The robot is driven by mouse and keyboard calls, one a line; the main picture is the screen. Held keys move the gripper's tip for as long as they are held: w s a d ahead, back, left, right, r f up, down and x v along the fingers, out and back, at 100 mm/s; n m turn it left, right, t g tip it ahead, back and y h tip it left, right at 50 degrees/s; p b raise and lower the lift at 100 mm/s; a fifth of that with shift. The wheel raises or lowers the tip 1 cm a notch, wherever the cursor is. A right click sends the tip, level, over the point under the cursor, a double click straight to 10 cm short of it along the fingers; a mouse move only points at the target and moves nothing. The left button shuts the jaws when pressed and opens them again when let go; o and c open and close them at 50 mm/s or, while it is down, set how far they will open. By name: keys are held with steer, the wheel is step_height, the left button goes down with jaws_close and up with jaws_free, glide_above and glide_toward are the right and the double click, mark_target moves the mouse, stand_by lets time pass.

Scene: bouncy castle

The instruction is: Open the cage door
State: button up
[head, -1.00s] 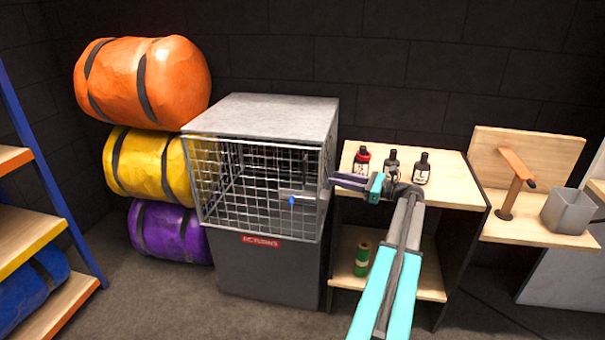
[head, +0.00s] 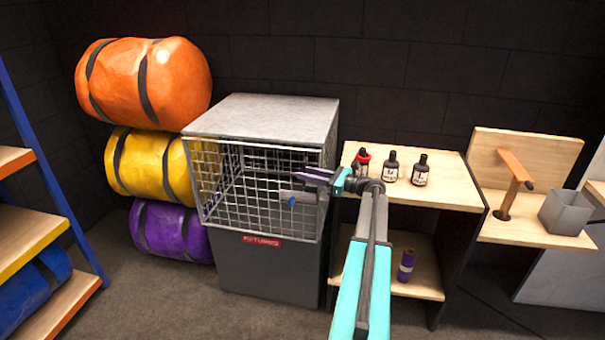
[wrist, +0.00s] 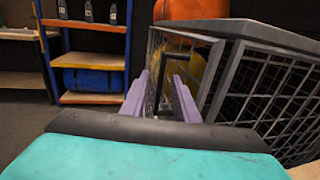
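The cage (head: 262,115) has a grey top and a wire-mesh front door (head: 235,190), which looks shut in the head view. My gripper (head: 308,175), with purple fingers, is at the cage's upper right front, just above the latch in the picture. Whether it touches the door I cannot tell. The latch cannot be made out there.
Orange (head: 145,80), yellow (head: 150,165) and purple (head: 170,230) rolls are stacked left of the cage. A wooden shelf unit (head: 440,190) with dark bottles (head: 390,167) stands right of it, partly behind my arm. Shelving (head: 25,235) is at far left. Floor in front is clear.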

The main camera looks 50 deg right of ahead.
steer(key=shift+w+a, duration=0.25)
steer(key=shift+w, duration=0.35)
steer(key=shift+c, duration=0.3)
